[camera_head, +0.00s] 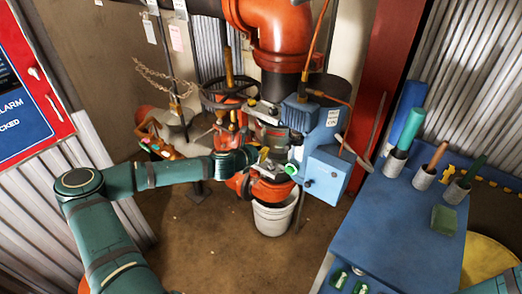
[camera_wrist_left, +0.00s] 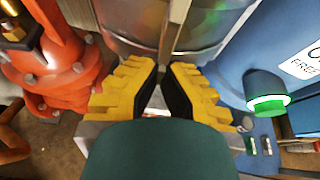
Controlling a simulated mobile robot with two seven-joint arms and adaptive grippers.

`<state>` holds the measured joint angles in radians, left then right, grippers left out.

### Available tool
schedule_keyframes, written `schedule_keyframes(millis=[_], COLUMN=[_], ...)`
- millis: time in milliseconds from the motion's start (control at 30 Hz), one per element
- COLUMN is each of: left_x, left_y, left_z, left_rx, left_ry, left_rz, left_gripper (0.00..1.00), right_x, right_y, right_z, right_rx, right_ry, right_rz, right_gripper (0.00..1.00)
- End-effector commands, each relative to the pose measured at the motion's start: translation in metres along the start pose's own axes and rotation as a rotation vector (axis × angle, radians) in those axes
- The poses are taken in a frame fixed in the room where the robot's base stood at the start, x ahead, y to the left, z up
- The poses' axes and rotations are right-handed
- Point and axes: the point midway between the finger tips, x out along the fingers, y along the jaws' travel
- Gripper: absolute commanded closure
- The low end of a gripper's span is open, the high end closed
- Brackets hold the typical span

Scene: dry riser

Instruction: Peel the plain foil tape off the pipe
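My left gripper (camera_head: 263,156) reaches in from the left, close to shiny metal pipework (camera_head: 270,114) beside a blue machine. In the left wrist view, its yellow fingers with black pads (camera_wrist_left: 162,72) lean together, with only a narrow gap at the tips. Shiny silver surfaces, one on the left (camera_wrist_left: 130,20) and one on the right (camera_wrist_left: 205,25), meet at a pale upright seam just beyond the tips. I cannot tell which part is the plain foil tape, nor whether the fingertips touch or grip it. My right gripper is out of view.
The blue machine (camera_head: 322,170) stands close right of the gripper. A red-orange valve body (camera_wrist_left: 62,60) is close on its left. A white bucket (camera_head: 273,218) stands below. A blue workbench (camera_head: 395,225) with tool cups is at right. Brown floor at left is mostly clear.

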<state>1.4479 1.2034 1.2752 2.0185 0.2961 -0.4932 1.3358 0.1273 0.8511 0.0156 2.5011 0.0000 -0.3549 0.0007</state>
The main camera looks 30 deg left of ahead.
Motion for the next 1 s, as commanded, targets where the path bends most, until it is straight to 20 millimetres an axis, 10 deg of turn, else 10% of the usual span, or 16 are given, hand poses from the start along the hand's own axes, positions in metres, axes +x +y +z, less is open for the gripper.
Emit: schedule_keyframes(millis=[1000], left_x=[-0.045], left_y=[0.001], left_z=[-0.020], left_rx=[-0.003], left_ry=[0.004], left_rz=[0.001], left_gripper=[1.00], right_x=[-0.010], right_y=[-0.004], right_z=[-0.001], right_rx=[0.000], right_ry=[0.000], right_rz=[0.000], right_gripper=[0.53])
